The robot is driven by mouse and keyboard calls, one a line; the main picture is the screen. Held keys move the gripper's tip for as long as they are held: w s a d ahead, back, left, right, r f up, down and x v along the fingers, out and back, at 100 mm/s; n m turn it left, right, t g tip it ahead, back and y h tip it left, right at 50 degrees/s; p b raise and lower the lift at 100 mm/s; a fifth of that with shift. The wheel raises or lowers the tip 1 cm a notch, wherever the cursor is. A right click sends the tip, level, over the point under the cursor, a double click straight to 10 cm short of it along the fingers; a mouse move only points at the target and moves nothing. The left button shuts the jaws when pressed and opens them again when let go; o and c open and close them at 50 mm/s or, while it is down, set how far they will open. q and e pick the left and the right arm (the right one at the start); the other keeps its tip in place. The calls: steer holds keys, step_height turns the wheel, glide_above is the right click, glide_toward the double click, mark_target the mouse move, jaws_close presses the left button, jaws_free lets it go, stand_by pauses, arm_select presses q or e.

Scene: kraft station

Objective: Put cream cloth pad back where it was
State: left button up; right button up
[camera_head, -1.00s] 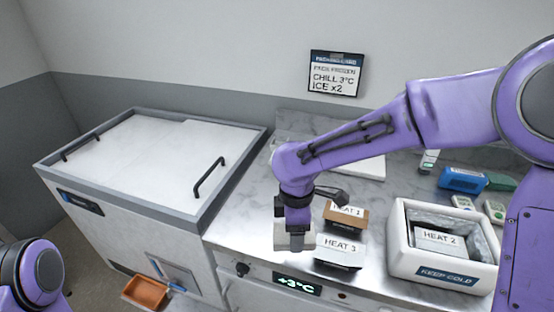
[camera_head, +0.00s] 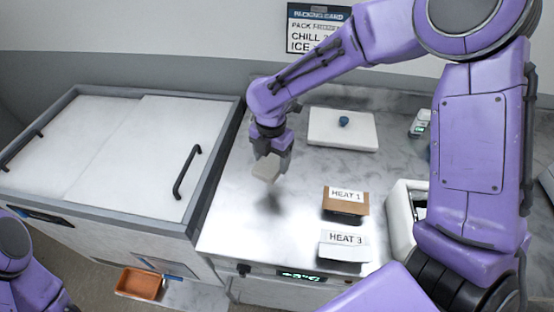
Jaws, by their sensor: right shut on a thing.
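The cream cloth pad (camera_head: 266,170) is held in my right gripper (camera_head: 270,156), which is shut on it. The pad hangs above the metal counter (camera_head: 235,225), with a dark shadow on the counter below it. It is clear of the boxes and apart from the white board at the back. My left arm shows at the lower left edge, but its gripper is out of the picture.
HEAT 1 (camera_head: 346,203) and HEAT 3 (camera_head: 344,246) boxes stand on the counter to the right. A white board with a blue knob (camera_head: 341,130) lies behind. A white cooler box (camera_head: 402,222) is partly hidden by my right arm. A lidded chest (camera_head: 110,150) stands left.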

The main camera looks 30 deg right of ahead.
steer(key=w+d+f, duration=0.1)
steer(key=f, duration=0.1)
steer(key=w+d+f+p, duration=0.1)
steer(key=w+d+f, duration=0.1)
steer(key=w+f, duration=0.1)
steer(key=shift+d+f+p, duration=0.3)
steer(key=shift+d+p, duration=0.05)
steer(key=shift+d, duration=0.05)
steer(key=f+p, duration=0.2)
steer(key=f, duration=0.1)
steer(key=shift+w+d+f, duration=0.2)
steer(key=shift+f, duration=0.35)
steer(key=o, duration=1)
arm_select(q)
step_height(320, 180, up, 4)
steer(key=shift+r, duration=0.1)
arm_select(e)
steer(key=shift+r, duration=0.1)
arm_select(q)
step_height(320, 180, down, 3)
steer(key=b, duration=0.3)
steer(key=shift+f+b, duration=0.2)
steer(key=shift+b, duration=0.1)
arm_select(e)
step_height(320, 180, up, 12)
steer(key=shift+s+a+r, duration=0.1)
